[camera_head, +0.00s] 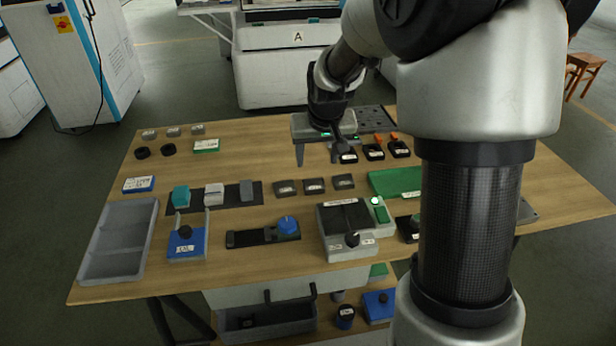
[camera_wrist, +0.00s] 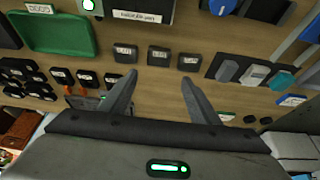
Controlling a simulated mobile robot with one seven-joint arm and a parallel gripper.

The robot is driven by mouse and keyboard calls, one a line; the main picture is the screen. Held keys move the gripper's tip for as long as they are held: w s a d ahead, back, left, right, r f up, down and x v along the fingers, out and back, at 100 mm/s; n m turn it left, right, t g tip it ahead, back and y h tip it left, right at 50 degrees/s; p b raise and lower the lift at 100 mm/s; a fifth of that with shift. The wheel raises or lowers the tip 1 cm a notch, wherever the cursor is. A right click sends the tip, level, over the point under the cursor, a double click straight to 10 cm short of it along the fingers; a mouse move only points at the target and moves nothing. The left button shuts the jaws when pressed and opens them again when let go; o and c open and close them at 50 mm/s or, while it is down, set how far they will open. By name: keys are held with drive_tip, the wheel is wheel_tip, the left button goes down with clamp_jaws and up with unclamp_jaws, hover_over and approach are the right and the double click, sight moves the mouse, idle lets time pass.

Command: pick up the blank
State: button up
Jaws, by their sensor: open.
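I cannot tell for certain which piece is the blank, as the labels are too small to read. Three small dark labelled blocks (camera_head: 314,185) lie in a row mid-table; they also show in the wrist view (camera_wrist: 158,55), just beyond my fingertips. Three grey blocks (camera_head: 173,132) lie at the back left. A teal, a white and a grey block (camera_head: 246,190) stand on a black strip left of the dark row. My gripper (camera_head: 317,155) is open and empty above the table, behind the dark row. In the wrist view my gripper (camera_wrist: 159,78) has nothing between its fingers.
Black holders (camera_head: 374,152), some with orange tops, sit right of my gripper. A green tray (camera_head: 385,184), a grey box with a knob (camera_head: 338,246) and a blue-knobbed fixture (camera_head: 287,226) stand nearer. An empty grey bin (camera_head: 117,265) is at left. Bare wood (camera_head: 245,160) lies left of my gripper.

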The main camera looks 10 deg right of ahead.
drive_tip(key=b, duration=0.2)
approach(314, 184)
drive_tip(key=x, duration=0.3)
drive_tip(key=shift+a+r, duration=0.1)
drive_tip(key=shift+a, duration=0.05)
drive_tip(key=b+x, duration=0.1)
drive_tip(key=x, duration=0.4)
drive_tip(key=c, duration=1.2)
